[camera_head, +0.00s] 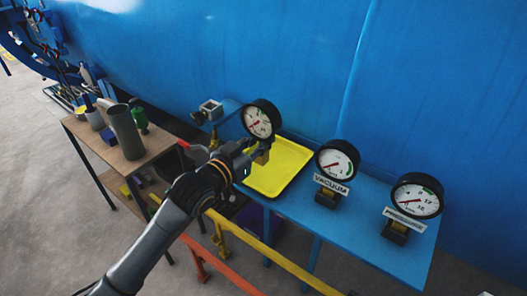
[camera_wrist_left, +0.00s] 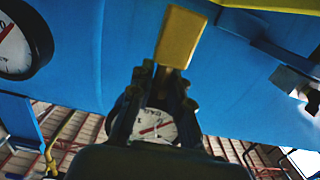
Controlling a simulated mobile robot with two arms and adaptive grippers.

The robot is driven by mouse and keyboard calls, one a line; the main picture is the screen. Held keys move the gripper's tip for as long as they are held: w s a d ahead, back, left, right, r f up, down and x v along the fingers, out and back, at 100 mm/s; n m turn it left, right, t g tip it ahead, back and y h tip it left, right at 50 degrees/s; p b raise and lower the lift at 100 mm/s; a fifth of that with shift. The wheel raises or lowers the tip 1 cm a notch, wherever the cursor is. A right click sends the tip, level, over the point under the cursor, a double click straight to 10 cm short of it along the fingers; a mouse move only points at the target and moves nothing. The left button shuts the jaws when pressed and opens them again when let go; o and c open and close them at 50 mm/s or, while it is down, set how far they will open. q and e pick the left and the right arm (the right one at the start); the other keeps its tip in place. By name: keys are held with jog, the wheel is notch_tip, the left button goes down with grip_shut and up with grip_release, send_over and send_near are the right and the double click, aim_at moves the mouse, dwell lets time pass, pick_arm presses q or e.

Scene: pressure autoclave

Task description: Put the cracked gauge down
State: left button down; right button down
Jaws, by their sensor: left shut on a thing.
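My left gripper (camera_head: 252,150) reaches in from the lower left and is shut on a gauge (camera_head: 261,118) with a black rim and white dial. It holds the gauge upright by its brass-coloured stem, over the far left part of a yellow tray (camera_head: 288,172). In the left wrist view, the fingers (camera_wrist_left: 155,95) partly cover the gauge's dial (camera_wrist_left: 158,128), and the stem's yellow block (camera_wrist_left: 180,38) sticks out past them. Any crack is too small to make out. My right gripper is not in view.
The tray lies on a narrow blue shelf (camera_head: 385,258) along a large blue tank. A vacuum gauge (camera_head: 337,160) and a pressure gauge (camera_head: 417,197) stand right of it. A metal fitting (camera_head: 209,110) is left. A side table (camera_head: 148,158) holds a grey cylinder. Yellow rails run in front.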

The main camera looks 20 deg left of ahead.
pick_arm(q)
jog(key=shift+w+f, duration=0.45)
jog(key=shift+w, duration=0.1)
jog(key=f, duration=0.3)
jog(key=shift+w+d, duration=0.1)
jog(key=shift+w, duration=0.1)
jog(key=shift+f, duration=0.3)
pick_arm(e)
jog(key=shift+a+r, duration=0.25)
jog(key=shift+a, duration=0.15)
pick_arm(q)
jog(key=shift+f, duration=0.15)
jog(key=c, duration=1.3)
grip_release()
jog(key=shift+s, duration=0.1)
